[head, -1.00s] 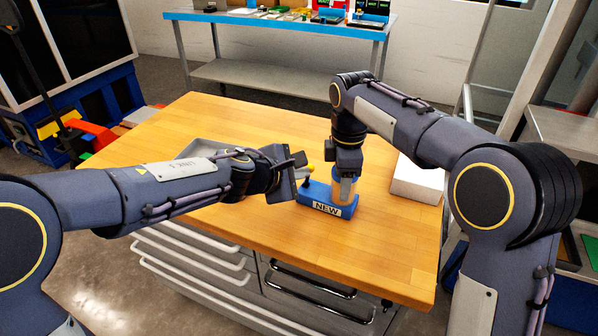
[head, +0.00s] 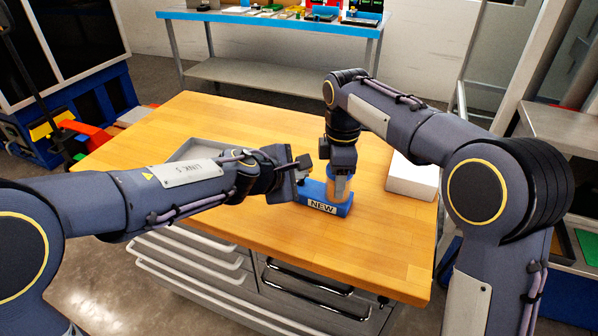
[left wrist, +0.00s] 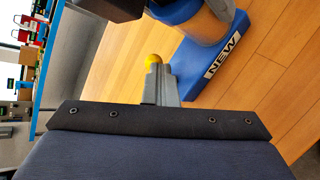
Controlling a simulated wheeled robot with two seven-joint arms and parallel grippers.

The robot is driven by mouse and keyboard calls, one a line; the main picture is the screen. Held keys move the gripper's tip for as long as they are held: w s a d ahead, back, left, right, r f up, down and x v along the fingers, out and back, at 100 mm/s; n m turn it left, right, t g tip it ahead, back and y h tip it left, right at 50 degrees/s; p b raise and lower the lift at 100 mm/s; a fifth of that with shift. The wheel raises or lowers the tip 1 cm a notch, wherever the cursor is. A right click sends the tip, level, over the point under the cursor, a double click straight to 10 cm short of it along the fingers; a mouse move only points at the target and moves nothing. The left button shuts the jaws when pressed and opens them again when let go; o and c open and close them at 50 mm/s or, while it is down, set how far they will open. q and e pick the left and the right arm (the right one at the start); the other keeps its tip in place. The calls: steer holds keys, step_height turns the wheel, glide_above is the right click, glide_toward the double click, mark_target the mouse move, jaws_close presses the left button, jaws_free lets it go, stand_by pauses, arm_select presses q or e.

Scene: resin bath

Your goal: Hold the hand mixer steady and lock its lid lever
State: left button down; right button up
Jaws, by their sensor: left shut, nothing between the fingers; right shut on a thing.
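The hand mixer has a blue base (head: 328,207) with a NEW label and an amber cylindrical body (head: 336,187), upright on the wooden table. My right gripper (head: 340,178) points down from above and is shut on the mixer's body. My left gripper (head: 304,168) is shut and empty, just left of the mixer. In the left wrist view a yellow knob (left wrist: 153,60), apparently the lever's end, shows right at the tips of my left gripper (left wrist: 158,78); I cannot tell if they touch. The lever's arm is hidden, and the knob is covered in the head view.
A grey tray (head: 205,145) lies behind my left arm on the wooden table (head: 240,115). A white block (head: 412,178) lies to the right of the mixer. The table's front right is clear. A blue-edged bench (head: 270,20) stands at the back.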

arm_select(q)
steer(key=shift+r, duration=0.8)
steer(key=v, duration=0.7)
steer(key=shift+s+a+r, duration=0.1)
steer(key=shift+s+a, duration=0.05)
